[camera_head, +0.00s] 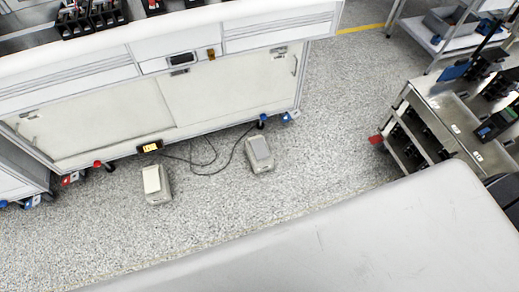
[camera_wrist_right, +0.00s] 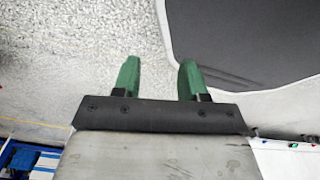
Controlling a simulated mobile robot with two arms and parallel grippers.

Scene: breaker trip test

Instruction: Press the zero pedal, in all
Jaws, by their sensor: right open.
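Two foot pedals stand on the speckled floor in front of the white bench in the head view. The left pedal (camera_head: 156,184) has a cream top plate and a grey body. The right pedal (camera_head: 260,154) has a grey top plate and sits a little nearer the bench's right end. I cannot read any marking that tells which is the zero pedal. My right gripper (camera_wrist_right: 160,78) shows in its wrist view with two green fingers apart and nothing between them, above speckled floor. Neither gripper shows in the head view.
Black cables (camera_head: 208,160) run on the floor between the pedals and a small yellow-and-black box (camera_head: 150,147) at the bench's lower edge. The white bench (camera_head: 215,95) stands behind the pedals. A grey shelved cart (camera_head: 437,120) stands at the right.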

